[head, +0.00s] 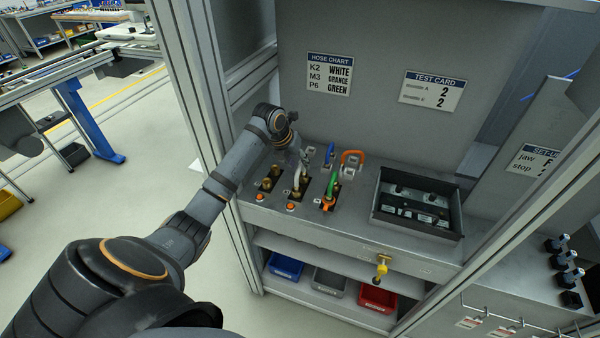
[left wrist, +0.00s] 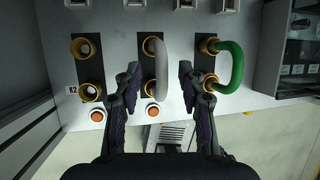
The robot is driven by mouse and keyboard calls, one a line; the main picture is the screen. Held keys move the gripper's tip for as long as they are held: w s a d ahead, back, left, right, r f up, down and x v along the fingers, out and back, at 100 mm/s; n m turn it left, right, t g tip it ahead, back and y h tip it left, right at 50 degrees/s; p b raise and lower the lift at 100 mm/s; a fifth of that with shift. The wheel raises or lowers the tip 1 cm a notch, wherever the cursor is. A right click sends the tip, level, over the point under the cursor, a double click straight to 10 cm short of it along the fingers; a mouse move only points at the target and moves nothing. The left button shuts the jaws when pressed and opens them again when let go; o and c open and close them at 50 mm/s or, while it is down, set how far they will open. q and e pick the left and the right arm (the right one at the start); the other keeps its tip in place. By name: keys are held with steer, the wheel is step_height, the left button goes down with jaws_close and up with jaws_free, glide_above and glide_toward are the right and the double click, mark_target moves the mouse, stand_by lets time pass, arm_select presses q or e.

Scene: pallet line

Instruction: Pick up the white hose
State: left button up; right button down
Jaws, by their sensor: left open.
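The white hose (head: 297,178) is a short curved piece on the brass fittings of the middle black plate on the bench. In the left wrist view the white hose (left wrist: 158,62) looks pale grey and bows to the right. My left gripper (head: 294,152) is above it, pointing down. In the left wrist view its open fingers (left wrist: 158,76) lie one on each side of the hose, with gaps on both sides. Whether the fingertips are level with the hose is unclear. My right gripper is not in view.
A green hose (left wrist: 235,66) sits on the plate just right of my fingers. The plate marked K2 has empty fittings (left wrist: 82,46) on the left. Blue (head: 329,152) and orange (head: 352,157) hoses stand behind. A black tray (head: 409,232) is at the right.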

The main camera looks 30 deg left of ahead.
mark_target(300, 165)
arm_select(q)
steer(key=shift+x, duration=1.6)
steer(key=shift+d+r, duration=0.1)
jaws_close()
steer(key=shift+r, duration=0.1)
